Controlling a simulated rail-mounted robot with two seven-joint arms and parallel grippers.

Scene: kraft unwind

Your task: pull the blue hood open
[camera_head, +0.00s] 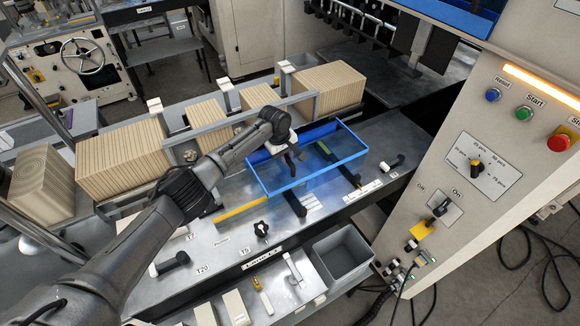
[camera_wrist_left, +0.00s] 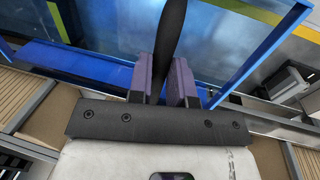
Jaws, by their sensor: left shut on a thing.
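The blue hood (camera_head: 325,172) is a clear blue panel in a bright blue frame, in the middle of the head view over the grey machine bench. It fills the upper part of the left wrist view (camera_wrist_left: 90,66). My left gripper (camera_head: 291,156) reaches over the hood's far left part. In the left wrist view its purple-grey pads (camera_wrist_left: 168,78) are shut on a black bar (camera_wrist_left: 173,30), which looks like the hood's handle. Where the bar joins the hood is hidden. My right gripper is not in view.
Stacks of brown kraft sheets (camera_head: 122,160) stand behind the bench. A grey bin (camera_head: 341,258) sits at the front. Black knobs (camera_head: 261,229) and a yellow strip (camera_head: 240,210) lie near the hood. A control panel (camera_head: 490,150) with buttons stands at right.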

